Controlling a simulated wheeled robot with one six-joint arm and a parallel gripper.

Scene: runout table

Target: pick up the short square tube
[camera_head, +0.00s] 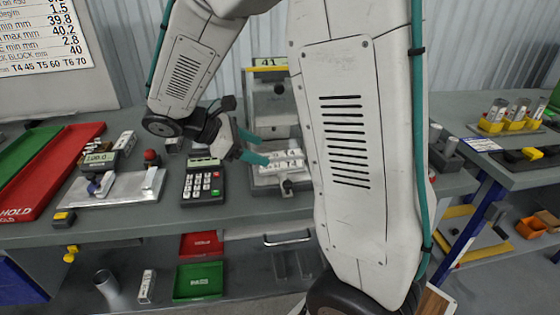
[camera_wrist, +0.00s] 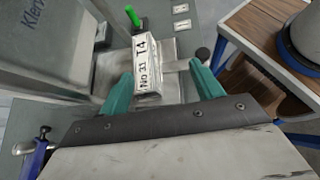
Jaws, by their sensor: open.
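A pale square tube (camera_wrist: 150,65) marked "T4" and "No 33" lies on a metal fixture in the wrist view. In the head view, white labelled pieces marked "T4" (camera_head: 282,158) rest on the fixture (camera_head: 272,178) under the "41" sign; I cannot tell where one piece ends and another begins. My gripper (camera_head: 256,146) has teal fingers spread apart at the left side of these pieces. In the wrist view my gripper (camera_wrist: 161,74) is open, its fingertips to either side of the tube's near end. I cannot tell whether either finger touches it.
A calculator (camera_head: 203,182) and a metal plate with a gauge (camera_head: 115,187) are left of the fixture. Red (camera_head: 201,244) and green (camera_head: 198,281) trays, a round tube (camera_head: 107,284) and a small white piece (camera_head: 147,286) sit on the lower shelf.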

